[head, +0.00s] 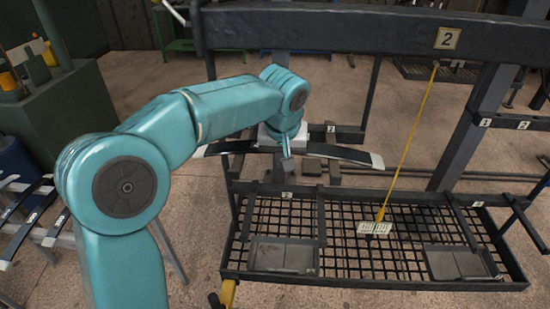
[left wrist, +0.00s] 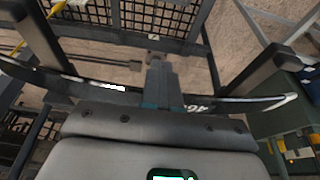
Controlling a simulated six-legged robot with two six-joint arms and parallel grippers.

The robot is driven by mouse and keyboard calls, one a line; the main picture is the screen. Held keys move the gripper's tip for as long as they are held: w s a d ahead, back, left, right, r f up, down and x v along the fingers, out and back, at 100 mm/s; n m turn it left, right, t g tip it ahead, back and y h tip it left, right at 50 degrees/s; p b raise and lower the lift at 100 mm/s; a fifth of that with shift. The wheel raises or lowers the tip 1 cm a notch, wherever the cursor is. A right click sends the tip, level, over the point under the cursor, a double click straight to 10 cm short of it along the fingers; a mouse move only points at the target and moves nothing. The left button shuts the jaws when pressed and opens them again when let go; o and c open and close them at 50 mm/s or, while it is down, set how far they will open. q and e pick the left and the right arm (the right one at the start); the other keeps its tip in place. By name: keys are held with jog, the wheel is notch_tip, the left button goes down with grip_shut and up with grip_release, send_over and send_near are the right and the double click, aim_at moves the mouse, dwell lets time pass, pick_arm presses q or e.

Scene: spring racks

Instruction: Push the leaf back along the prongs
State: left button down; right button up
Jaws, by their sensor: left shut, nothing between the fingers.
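The leaf is a long, dark, slightly curved spring bar with pale ends (head: 345,153). It lies crosswise behind my left gripper in the head view, and it also spans the left wrist view (left wrist: 240,105), with pale markings near its middle. Dark bars that look like the prongs (left wrist: 272,72) cross it on both sides in the left wrist view. My left gripper (head: 287,166) is shut and empty at the middle of the leaf; its fingers also show in the left wrist view (left wrist: 158,66). I cannot tell whether they touch the leaf. My right gripper is out of view.
A dark rack beam (head: 370,33) with a "2" plate (head: 447,38) runs above. A yellow cord (head: 408,140) hangs from it to a pale tag (head: 375,228). A mesh shelf (head: 345,278) with grey trays lies below. More leaves (head: 28,220) lie at the left.

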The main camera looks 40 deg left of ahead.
pick_arm(q)
jog(key=shift+w+a+p, duration=0.5)
jog(key=shift+w+p, duration=0.3)
jog(key=shift+w, duration=0.05)
jog(key=shift+w+a+p, duration=0.55)
jog(key=shift+w+p, duration=0.2)
jog(key=shift+w, duration=0.1)
jog(key=shift+w+a+p, duration=0.5)
jog(key=shift+w+p, duration=0.3)
jog(key=shift+w, duration=0.05)
jog(key=shift+s+d+f+b, duration=0.15)
jog(key=shift+s+b, duration=0.1)
jog(key=shift+b, duration=0.25)
jog(key=s+d+b, duration=0.2)
jog(key=s, duration=0.1)
jog(key=s+d+b, duration=0.1)
jog(key=shift+s+b, duration=0.35)
jog(key=shift+b, duration=0.05)
jog(key=shift+a, duration=0.1)
